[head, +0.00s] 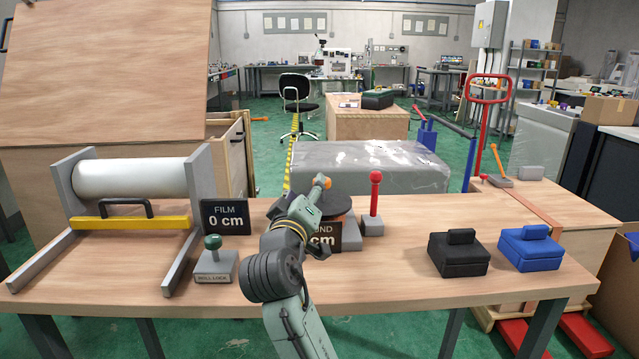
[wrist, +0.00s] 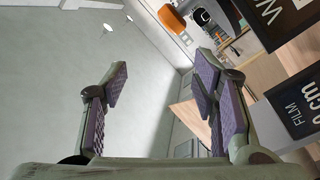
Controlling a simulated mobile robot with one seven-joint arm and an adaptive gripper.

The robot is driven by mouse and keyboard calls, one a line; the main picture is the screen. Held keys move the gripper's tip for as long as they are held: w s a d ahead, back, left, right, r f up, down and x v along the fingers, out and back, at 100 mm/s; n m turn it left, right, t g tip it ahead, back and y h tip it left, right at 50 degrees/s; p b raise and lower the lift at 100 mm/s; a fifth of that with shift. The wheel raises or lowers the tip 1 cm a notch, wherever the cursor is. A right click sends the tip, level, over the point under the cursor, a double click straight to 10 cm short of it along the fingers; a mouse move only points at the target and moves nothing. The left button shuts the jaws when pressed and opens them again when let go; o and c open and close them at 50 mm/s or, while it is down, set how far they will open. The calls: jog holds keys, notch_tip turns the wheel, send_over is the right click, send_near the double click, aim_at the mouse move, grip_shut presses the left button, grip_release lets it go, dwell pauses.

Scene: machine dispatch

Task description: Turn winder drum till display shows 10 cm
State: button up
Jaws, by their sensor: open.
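The winder drum (head: 336,198) is a dark disc on an orange-brown base, partly hidden behind my arm. An orange knob (head: 322,181) shows at the drum, close to my gripper (head: 308,196). In the wrist view the knob (wrist: 171,18) is beyond my open, empty fingers (wrist: 160,78), apart from them. The wound display (head: 325,236) stands before the drum. Its "cm" shows, but my arm hides the number. It also shows cut off in the wrist view (wrist: 283,22). The film display (head: 226,217) reads 0 cm.
A white film roll (head: 130,179) sits in a grey stand at left with a yellow bar (head: 130,222). A roll lock (head: 214,262) with a green knob stands in front. A red-knobbed lever (head: 375,200) is right of the drum. Black (head: 458,255) and blue (head: 532,250) boxes lie at right.

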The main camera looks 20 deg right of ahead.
jog(key=d+r+n+y, duration=0.1)
jog(key=n, duration=0.6)
jog(key=n+t+y+p, duration=0.1)
jog(key=n+y+p, duration=0.35)
jog(key=n, duration=1.85)
send_over(322, 201)
jog(key=f, duration=0.3)
jog(key=shift+w+d+p, duration=0.1)
jog(key=shift+w+p, duration=0.2)
jog(key=shift+w, duration=0.1)
jog(key=shift+c, duration=0.5)
grip_shut()
